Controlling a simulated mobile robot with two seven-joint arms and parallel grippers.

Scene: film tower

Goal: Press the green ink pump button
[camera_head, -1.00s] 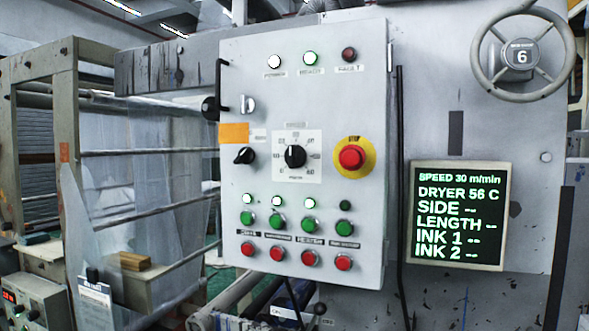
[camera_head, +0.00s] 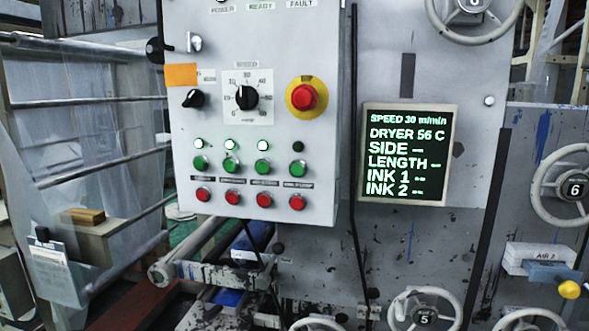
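The grey control panel (camera_head: 320,178) stands left of centre. It carries a row of green buttons: the first (camera_head: 200,163), second (camera_head: 231,164), third (camera_head: 263,167) and rightmost (camera_head: 298,168). Labels below them are too small to read surely, so I cannot tell which is the ink pump. The three lamps above the left buttons are lit; the rightmost lamp (camera_head: 298,147) is dark. Neither of my grippers is in view.
Red buttons (camera_head: 234,198) sit just below the green row. A red emergency stop (camera_head: 304,97) on a yellow disc is above right. A display (camera_head: 408,152) hangs right of the panel. Rollers (camera_head: 185,270) and handwheels (camera_head: 424,312) lie below.

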